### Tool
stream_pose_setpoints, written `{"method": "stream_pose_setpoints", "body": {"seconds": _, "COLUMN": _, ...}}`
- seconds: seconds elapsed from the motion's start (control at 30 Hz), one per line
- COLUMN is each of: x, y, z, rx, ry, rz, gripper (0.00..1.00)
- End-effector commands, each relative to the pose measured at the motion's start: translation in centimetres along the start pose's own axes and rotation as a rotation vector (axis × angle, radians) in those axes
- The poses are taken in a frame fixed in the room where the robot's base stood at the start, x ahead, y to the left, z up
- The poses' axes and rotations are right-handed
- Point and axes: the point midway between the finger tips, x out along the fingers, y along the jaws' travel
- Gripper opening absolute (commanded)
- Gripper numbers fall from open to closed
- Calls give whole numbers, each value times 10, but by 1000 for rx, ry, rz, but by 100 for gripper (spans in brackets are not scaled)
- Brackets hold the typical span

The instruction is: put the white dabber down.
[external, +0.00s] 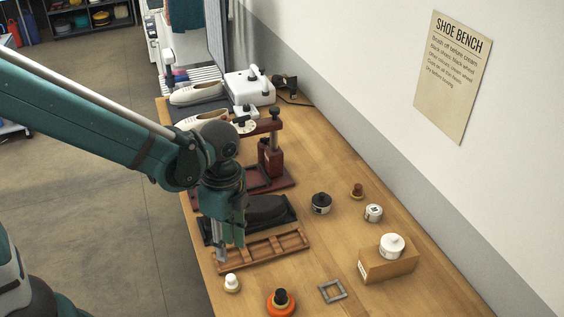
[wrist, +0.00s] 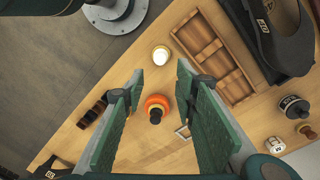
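The white dabber (external: 231,284) has a white top over a pale base. It stands upright on the bench near the left edge, just in front of the wooden compartment tray (external: 262,250). In the wrist view the dabber (wrist: 161,55) shows from above, near the gap between my fingertips and apart from them. My gripper (external: 222,256) points down over the left end of the tray. In the wrist view my gripper (wrist: 160,78) is open, with nothing held between its fingers.
An orange round item with a black knob (external: 281,302) and a grey square frame (external: 332,291) lie near the dabber. A black jar (external: 320,203), a white jar (external: 373,212) and a box (external: 388,266) bearing a white-lidded pot (external: 392,245) stand right. Bare bench lies between.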

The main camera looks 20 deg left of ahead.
Motion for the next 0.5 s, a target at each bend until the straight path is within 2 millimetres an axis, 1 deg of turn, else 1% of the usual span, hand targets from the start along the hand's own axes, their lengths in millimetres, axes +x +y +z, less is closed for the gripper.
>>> {"method": "stream_pose_setpoints", "body": {"seconds": 0.33, "x": 0, "y": 0, "z": 0, "rx": -1, "ry": 0, "rz": 0, "gripper": 29}}
{"method": "stream_pose_setpoints", "body": {"seconds": 0.5, "x": -3, "y": -1, "z": 4, "rx": -26, "ry": 5, "rz": -9, "gripper": 29}}
